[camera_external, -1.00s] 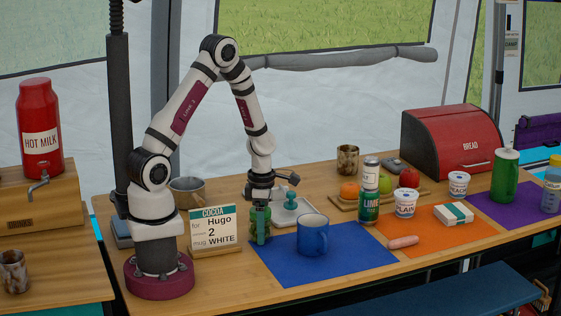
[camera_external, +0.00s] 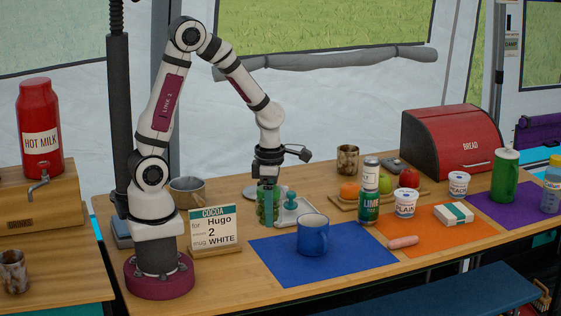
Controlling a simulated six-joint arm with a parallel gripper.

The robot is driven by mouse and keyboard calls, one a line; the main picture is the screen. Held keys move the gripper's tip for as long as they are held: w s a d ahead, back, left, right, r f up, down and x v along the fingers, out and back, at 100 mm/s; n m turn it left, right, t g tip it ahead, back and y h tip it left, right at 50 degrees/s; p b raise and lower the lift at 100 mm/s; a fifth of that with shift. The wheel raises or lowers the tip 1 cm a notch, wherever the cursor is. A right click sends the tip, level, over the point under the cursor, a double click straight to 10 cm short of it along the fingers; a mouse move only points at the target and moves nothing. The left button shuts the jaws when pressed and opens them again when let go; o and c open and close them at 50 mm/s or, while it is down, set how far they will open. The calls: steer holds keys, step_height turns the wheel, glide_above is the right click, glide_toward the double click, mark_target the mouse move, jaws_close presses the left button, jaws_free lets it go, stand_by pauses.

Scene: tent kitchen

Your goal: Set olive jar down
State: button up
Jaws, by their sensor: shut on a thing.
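My gripper (camera_external: 268,205) points straight down and is shut on the jar. A teal finger covers part of the jar's front. I cannot tell whether the jar's base touches the table or hangs just above it.
The blue mug (camera_external: 313,236) stands on the blue mat in front. The cocoa card (camera_external: 214,226) stands to the left, and a metal pot (camera_external: 187,190) is behind it.

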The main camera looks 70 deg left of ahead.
steer(key=shift+s+d+r, duration=0.1)
steer(key=shift+d+r, duration=0.25)
steer(key=shift+d, duration=0.15)
steer(key=shift+r+m, duration=0.15)
steer(key=shift+m, duration=0.25)
steer(key=w+r+m, duration=0.3)
steer(key=r+m, duration=0.5)
steer(key=m, duration=0.7)
steer(key=w+r+m, duration=0.3)
steer(key=r+m, duration=0.5)
steer(key=m, duration=0.6)
steer(key=shift+d+r+m, duration=0.15)
steer(key=shift+r+m, duration=0.25)
